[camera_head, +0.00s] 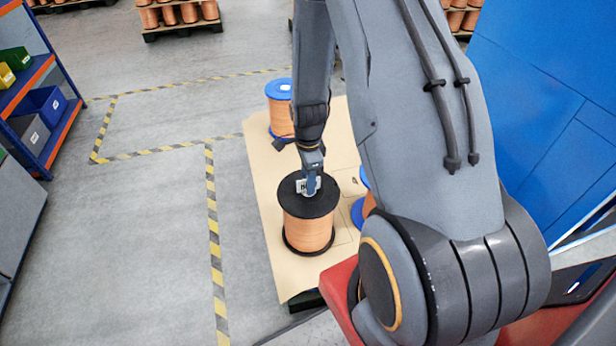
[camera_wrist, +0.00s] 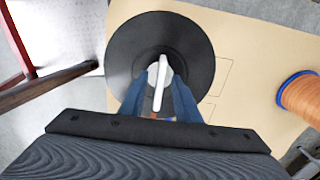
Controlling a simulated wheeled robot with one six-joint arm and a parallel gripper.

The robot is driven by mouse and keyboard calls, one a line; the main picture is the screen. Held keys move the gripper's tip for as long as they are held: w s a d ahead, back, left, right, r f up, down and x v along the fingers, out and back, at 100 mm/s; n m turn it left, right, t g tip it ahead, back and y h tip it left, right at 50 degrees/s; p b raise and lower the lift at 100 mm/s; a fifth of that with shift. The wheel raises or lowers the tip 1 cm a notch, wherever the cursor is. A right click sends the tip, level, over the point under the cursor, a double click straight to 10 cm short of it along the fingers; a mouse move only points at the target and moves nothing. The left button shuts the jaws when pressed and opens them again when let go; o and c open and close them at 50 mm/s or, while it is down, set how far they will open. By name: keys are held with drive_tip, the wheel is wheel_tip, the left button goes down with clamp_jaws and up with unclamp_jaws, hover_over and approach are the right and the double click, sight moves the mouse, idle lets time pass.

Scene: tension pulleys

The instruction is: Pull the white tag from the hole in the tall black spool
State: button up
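The tall black spool (camera_head: 308,228) stands upright, wound with copper wire between black flanges. Its black top flange also fills the upper middle of the wrist view (camera_wrist: 123,50). The white tag (camera_head: 301,187) shows at the top centre of the spool, partly hidden by my gripper. In the wrist view the tag (camera_wrist: 159,85) is a narrow white bar standing over a pale round area at the hole. My gripper (camera_head: 312,186) points down over it. Its blue fingers (camera_wrist: 161,75) straddle the tag, with small gaps seeming to show on both sides.
The spool stands on a tan board (camera_head: 262,165). A blue-flanged copper spool (camera_head: 280,112) stands behind it, and another blue-flanged spool (camera_head: 364,207) is close to its right, partly hidden by my arm. Shelves with bins (camera_head: 40,105) are at the left. Open floor lies between.

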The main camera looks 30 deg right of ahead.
clamp_jaws()
drive_tip(key=shift+r+p, duration=1.25)
drive_tip(key=shift+r, duration=0.35)
idle(0.8)
drive_tip(key=shift+r+p, duration=1.4)
drive_tip(key=shift+r, duration=0.6)
